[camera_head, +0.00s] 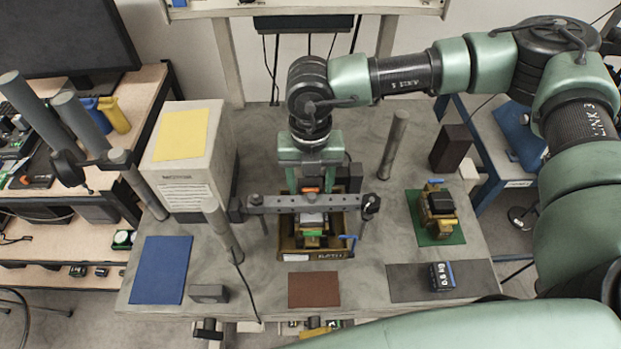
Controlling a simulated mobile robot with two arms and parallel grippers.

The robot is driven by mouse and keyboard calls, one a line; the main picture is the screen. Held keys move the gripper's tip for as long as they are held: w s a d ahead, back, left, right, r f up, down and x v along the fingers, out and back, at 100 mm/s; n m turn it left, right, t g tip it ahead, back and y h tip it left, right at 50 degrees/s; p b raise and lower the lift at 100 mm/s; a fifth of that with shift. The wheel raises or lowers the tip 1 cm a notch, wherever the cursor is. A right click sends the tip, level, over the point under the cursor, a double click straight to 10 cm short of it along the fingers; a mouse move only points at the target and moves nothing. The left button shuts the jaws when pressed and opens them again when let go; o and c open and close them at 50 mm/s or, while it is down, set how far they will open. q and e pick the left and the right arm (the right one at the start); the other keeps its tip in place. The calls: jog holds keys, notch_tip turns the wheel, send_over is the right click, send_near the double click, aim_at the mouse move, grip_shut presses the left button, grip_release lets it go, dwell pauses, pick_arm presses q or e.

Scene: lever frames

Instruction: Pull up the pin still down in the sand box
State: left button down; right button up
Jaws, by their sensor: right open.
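A sand-coloured open box (312,254) stands near the middle of the grey bench. A blue lever-like piece (350,240) shows at its right side, and green, yellow and grey parts show inside. My right gripper (311,214) hangs over this box, pointing down, and is open. The hand and a dark crossbar hide much of the inside, so I cannot tell which pin is down or whether the fingers touch one. A yellow and black piece (437,212) with a blue handle stands on a green mat to the right. My left gripper is not in view.
A beige box (190,165) with a yellow sheet stands at the left. A grey post (393,145) rises at the back right. A blue mat (161,270), a brown mat (314,289) and a dark labelled block (441,276) lie along the front.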

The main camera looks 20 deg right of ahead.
jog(key=shift+f, duration=0.35)
grip_shut()
dwell(1.2)
